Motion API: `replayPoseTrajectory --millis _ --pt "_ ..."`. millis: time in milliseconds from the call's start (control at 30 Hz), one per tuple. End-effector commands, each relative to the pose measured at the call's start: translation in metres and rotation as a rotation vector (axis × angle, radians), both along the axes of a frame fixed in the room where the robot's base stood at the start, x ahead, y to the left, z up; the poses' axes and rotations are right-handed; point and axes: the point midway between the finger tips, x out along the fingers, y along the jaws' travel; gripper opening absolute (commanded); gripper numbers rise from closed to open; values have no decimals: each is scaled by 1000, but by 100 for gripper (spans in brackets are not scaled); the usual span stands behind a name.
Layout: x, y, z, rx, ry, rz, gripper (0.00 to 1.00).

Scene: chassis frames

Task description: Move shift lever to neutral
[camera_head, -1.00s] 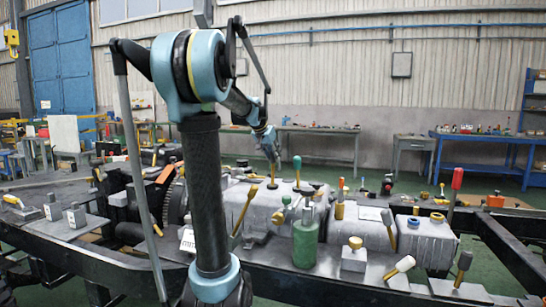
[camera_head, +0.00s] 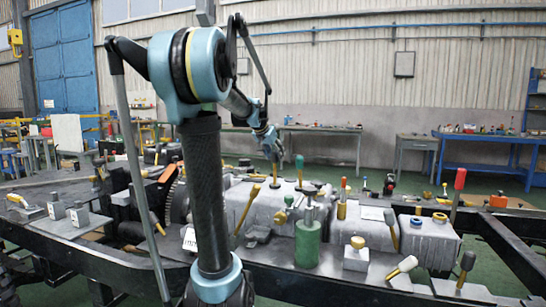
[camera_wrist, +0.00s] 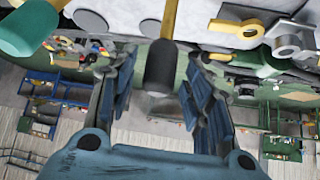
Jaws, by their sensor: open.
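A lever with a yellow stem and black knob (camera_wrist: 160,68) stands between my fingers in the wrist view. In the head view its yellow stem (camera_head: 273,174) rises from the grey housing, just under my gripper (camera_head: 275,153). My gripper, also in the wrist view (camera_wrist: 160,88), is open, with one finger on each side of the knob. No marking shows which lever is the shift lever.
Other yellow-stemmed levers stand nearby, one left (camera_head: 247,208) and one right (camera_head: 391,228). A green cylinder (camera_head: 307,240) and a red-handled lever (camera_head: 457,190) stand on the chassis frame (camera_head: 345,283). A blue bench (camera_head: 490,140) is far behind.

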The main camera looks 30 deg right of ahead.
Motion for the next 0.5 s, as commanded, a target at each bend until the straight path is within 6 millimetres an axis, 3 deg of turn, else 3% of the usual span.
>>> replayPoseTrajectory --millis 167,500 --pt "-6 11 13 0 0 1 46" --pt "-26 49 60 1 1 2 46"
